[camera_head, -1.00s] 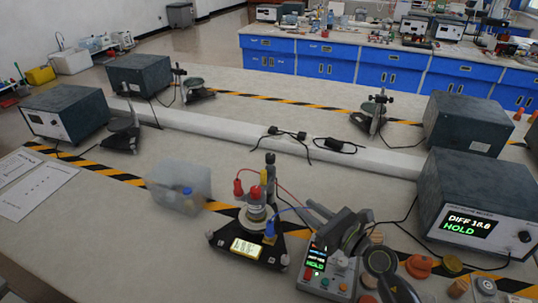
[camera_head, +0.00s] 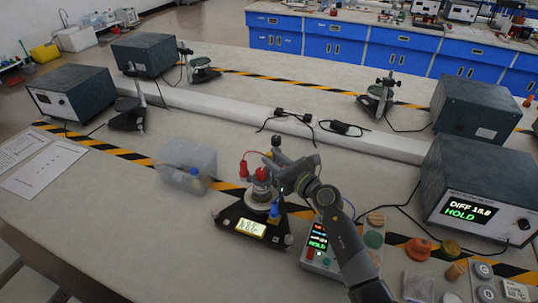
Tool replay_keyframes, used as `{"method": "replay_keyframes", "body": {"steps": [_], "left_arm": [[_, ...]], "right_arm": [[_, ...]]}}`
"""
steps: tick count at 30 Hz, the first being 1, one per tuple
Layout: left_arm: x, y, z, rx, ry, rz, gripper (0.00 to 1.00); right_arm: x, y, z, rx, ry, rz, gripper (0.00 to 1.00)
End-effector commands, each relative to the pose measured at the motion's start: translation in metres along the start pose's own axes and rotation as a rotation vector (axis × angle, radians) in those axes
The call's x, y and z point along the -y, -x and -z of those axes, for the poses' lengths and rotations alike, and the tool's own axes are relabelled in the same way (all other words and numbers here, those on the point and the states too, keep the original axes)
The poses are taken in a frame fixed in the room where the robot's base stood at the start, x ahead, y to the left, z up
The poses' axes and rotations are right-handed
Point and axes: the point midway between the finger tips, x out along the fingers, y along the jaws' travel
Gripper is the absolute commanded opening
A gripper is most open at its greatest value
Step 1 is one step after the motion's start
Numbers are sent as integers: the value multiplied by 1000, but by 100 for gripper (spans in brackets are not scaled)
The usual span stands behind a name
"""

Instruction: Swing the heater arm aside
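The heater apparatus stands on a black triangular base (camera_head: 233,223) with a lit yellow display (camera_head: 251,227). Its round grey centre (camera_head: 261,189) carries a red cap (camera_head: 262,173), with a red plug (camera_head: 244,168) to the left and a blue plug (camera_head: 274,210) at the front right. A dark post top (camera_head: 276,143) rises behind. I cannot clearly make out the heater arm, as my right arm covers that side. My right gripper (camera_head: 284,176) is at the apparatus's right, close to the post; its fingers are too small and hidden to read, and contact is unclear. My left gripper is out of view.
A control box (camera_head: 318,250) with a lit screen sits under my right arm. A large meter (camera_head: 480,200) reading HOLD stands at right. A clear bin (camera_head: 186,165) is left of the apparatus. Several knobs and small pieces, including an orange one (camera_head: 419,250), lie at front right.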

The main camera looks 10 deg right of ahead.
Motion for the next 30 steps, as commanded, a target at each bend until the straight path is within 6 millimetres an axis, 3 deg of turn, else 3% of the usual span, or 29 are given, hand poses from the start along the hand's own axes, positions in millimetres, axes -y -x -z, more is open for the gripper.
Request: {"method": "replay_keyframes", "body": {"steps": [6,17,23,30], "left_arm": [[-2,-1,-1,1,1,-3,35],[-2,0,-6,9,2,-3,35],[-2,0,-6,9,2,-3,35],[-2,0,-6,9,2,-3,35]], "right_arm": [[0,-21,0,0,-1,0,24],[0,-25,0,0,0,1,24],[0,-25,0,0,0,1,0],[0,-25,0,0,0,1,0]]}}
